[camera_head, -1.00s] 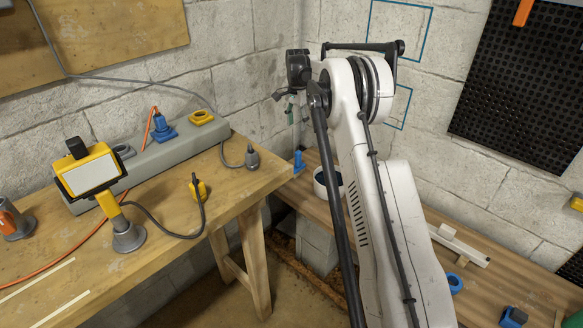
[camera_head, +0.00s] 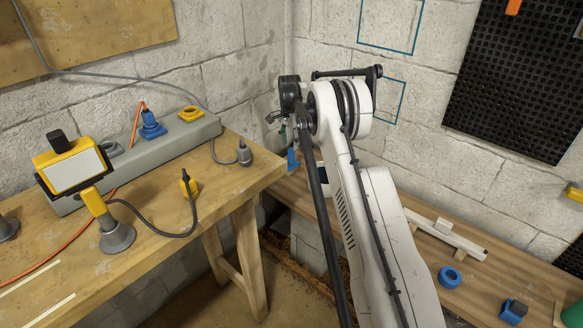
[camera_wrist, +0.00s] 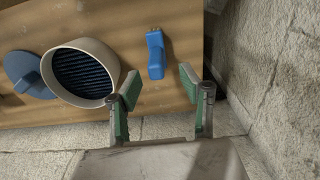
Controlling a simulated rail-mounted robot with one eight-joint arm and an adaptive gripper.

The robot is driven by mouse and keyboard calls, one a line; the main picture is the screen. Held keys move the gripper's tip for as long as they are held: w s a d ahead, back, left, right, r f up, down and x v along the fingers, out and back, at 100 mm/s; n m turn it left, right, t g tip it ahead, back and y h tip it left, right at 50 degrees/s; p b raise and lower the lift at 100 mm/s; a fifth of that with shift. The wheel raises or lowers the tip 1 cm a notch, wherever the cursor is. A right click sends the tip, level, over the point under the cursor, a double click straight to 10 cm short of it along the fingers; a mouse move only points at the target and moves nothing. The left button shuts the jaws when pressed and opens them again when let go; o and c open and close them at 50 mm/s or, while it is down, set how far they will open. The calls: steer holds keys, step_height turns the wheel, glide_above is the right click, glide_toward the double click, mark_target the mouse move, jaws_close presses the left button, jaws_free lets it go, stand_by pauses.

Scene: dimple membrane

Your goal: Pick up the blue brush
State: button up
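A small upright or lying blue piece, likely the blue brush (camera_wrist: 155,54), is on the wooden bench in the wrist view. Its bristles cannot be made out. In the head view it shows as a blue patch (camera_head: 292,159) just below my gripper (camera_head: 281,128). In the wrist view my gripper (camera_wrist: 160,86) is open, with its two green-padded fingers apart and nothing between them. The blue piece is ahead of the fingertips, roughly in line with the gap, apart from both.
A pale round container (camera_wrist: 104,62) with dark slats inside stands close left of my fingers. A round blue piece (camera_wrist: 24,74) lies beyond it. A stone wall (camera_wrist: 262,70) is close on the right. The other table (camera_head: 170,215) holds a yellow lamp (camera_head: 75,168).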

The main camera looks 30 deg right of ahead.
mark_target(291, 148)
steer(key=f, duration=0.1)
steer(key=f+b, duration=0.1)
steer(key=f, duration=0.2)
steer(key=shift+s+d+f+b, duration=0.2)
steer(key=shift+d+f+b, duration=0.05)
steer(key=shift+f+b, duration=0.15)
jaws_close()
